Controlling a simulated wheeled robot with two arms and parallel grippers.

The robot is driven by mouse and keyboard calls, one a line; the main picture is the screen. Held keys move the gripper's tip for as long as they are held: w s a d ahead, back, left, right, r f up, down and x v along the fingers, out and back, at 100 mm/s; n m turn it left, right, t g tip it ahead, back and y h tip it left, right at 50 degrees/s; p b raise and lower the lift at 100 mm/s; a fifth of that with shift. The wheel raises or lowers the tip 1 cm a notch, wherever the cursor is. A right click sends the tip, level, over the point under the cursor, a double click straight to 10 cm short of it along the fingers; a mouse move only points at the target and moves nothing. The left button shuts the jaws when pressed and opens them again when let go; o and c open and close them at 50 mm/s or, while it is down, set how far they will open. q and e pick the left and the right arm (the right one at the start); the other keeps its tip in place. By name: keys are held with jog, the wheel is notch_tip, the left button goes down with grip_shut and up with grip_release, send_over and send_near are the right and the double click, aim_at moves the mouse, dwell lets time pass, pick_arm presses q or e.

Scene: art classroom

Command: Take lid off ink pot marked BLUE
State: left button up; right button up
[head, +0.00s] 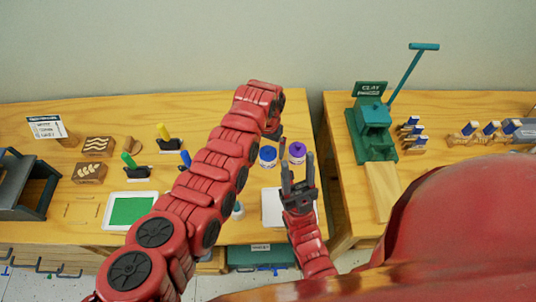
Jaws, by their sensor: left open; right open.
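A blue-topped ink pot (267,157) stands upright on the wooden table, right of my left forearm. Its label cannot be read at this size. A purple-topped pot (297,149) stands just right of it. My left arm reaches over the table from the lower left, and its gripper (274,133) points down just behind the blue-topped pot. It is open and mostly hidden by its own wrist. My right gripper (298,165) is open with fingers pointing up the picture, in front of the purple-topped pot.
A white sheet (272,208) lies in front of the pots. Another small pot (238,210) is partly hidden by my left arm. A green-filled tray (131,210) and colored rollers stand at left. A green clay press (372,125) stands on the right table, past a gap.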

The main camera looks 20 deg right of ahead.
pick_arm(q)
jog(key=c, duration=1.3)
